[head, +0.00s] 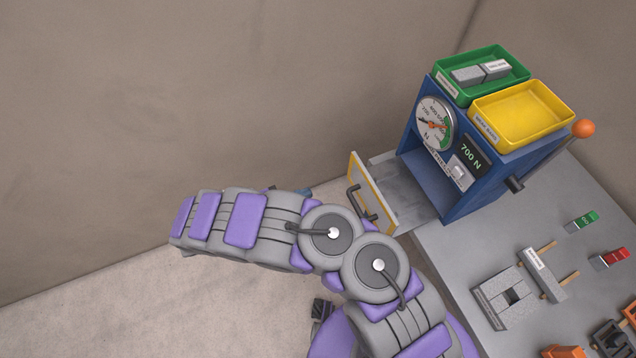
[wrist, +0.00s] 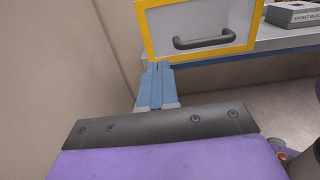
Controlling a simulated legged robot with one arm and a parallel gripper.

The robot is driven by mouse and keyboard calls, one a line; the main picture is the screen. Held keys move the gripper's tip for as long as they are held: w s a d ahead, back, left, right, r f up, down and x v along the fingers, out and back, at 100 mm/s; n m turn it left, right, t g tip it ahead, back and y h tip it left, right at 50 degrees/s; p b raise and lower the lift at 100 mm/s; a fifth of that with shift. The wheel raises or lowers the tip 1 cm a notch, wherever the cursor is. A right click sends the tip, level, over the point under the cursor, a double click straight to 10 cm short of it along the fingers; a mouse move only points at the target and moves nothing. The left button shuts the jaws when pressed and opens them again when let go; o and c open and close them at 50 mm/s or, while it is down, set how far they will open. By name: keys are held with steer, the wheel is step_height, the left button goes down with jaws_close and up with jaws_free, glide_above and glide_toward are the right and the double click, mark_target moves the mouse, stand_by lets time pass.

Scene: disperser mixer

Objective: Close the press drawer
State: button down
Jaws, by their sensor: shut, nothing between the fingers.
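The press drawer (head: 405,193) is pulled out from the bottom of the blue press (head: 477,170). Its pale front has a yellow border (head: 372,193) and a dark bar handle (head: 358,203). The wrist view shows the drawer front (wrist: 196,24) face-on at the top, with its handle (wrist: 204,42). My gripper (wrist: 157,70) is shut and empty, its blue fingers pointing at the lower left of the drawer front. I cannot tell whether they touch it.
A green tray (head: 512,88) with grey blocks and an empty yellow tray (head: 545,125) sit on the press. A lever with an orange knob (head: 583,128) stands at its right. Grey fixtures (head: 505,298) and small parts lie on the grey table (head: 452,262). A wall is behind.

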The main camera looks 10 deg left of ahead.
mark_target(355, 174)
steer(key=b+x, duration=0.1)
steer(key=x, duration=1.2)
steer(key=shift+w+d+b, duration=0.1)
steer(key=shift+d+b, duration=0.05)
steer(key=shift+b, duration=0.25)
steer(key=b+x, duration=0.4)
steer(key=x, duration=1.3)
steer(key=shift+w+d+f+b, duration=0.1)
steer(key=shift+w+f+b, duration=0.05)
steer(key=shift+b, duration=0.2)
steer(key=shift+w+d, duration=0.2)
steer(key=shift+d, duration=0.05)
steer(key=shift+w+r, duration=0.1)
steer(key=shift+r, duration=0.1)
